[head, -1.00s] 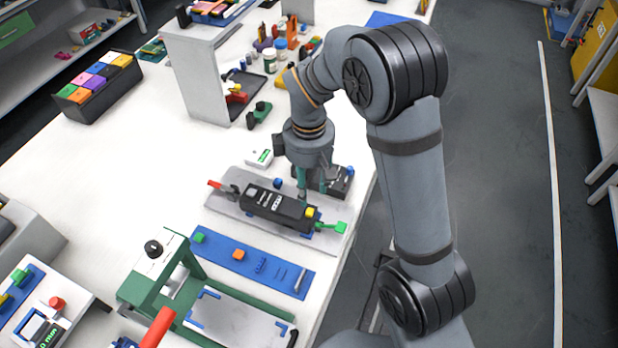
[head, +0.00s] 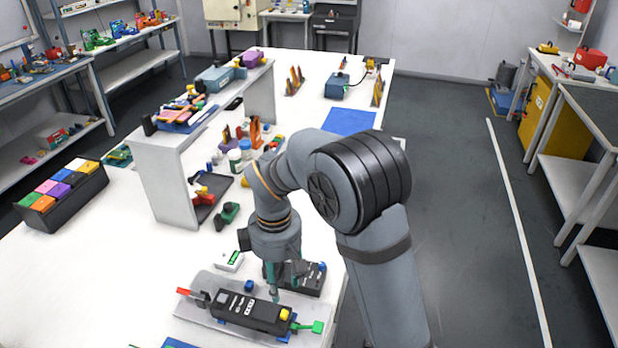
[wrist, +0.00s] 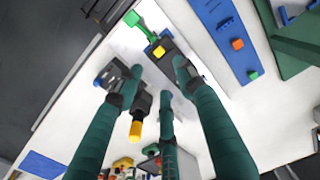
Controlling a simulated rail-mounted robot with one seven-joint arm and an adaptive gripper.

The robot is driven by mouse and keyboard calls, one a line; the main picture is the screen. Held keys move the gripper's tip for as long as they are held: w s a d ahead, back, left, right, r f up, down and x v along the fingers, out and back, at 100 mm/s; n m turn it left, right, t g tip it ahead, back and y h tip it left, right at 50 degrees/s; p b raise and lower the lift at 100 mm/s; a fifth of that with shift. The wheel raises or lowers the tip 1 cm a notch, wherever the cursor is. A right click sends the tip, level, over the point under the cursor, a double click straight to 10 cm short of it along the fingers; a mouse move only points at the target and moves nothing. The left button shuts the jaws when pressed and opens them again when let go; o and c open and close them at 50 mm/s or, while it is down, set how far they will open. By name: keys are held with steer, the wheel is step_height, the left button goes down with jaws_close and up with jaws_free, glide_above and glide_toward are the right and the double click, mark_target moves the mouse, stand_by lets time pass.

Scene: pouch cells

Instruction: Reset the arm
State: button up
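My arm reaches from the right over the white workbench (head: 75,270), bent at the elbow, with my gripper (head: 273,288) pointing down. In the wrist view the green fingers of my gripper (wrist: 160,80) are spread apart, with nothing seen held between them. The fingertips are close behind a long black device (head: 245,310) with a yellow button and a green lever (head: 318,327), lying on a grey plate (head: 190,310). The gap between fingertips and device is hard to judge. A black box with a blue knob (head: 313,280) is beside the fingers, partly hidden by them.
A white raised shelf (head: 165,180) stands behind to the left, loaded with tools. A small white meter (head: 229,261) and a dark tray (head: 207,193) are left of my arm. A bin of coloured blocks (head: 62,195) is at the left edge.

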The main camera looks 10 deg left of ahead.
mark_target(284, 313)
step_height(284, 313, down, 12)
steer(key=shift+r, duration=0.1)
steer(key=shift+r+p, duration=0.4)
steer(key=shift+p, duration=0.1)
steer(key=shift+f, duration=0.1)
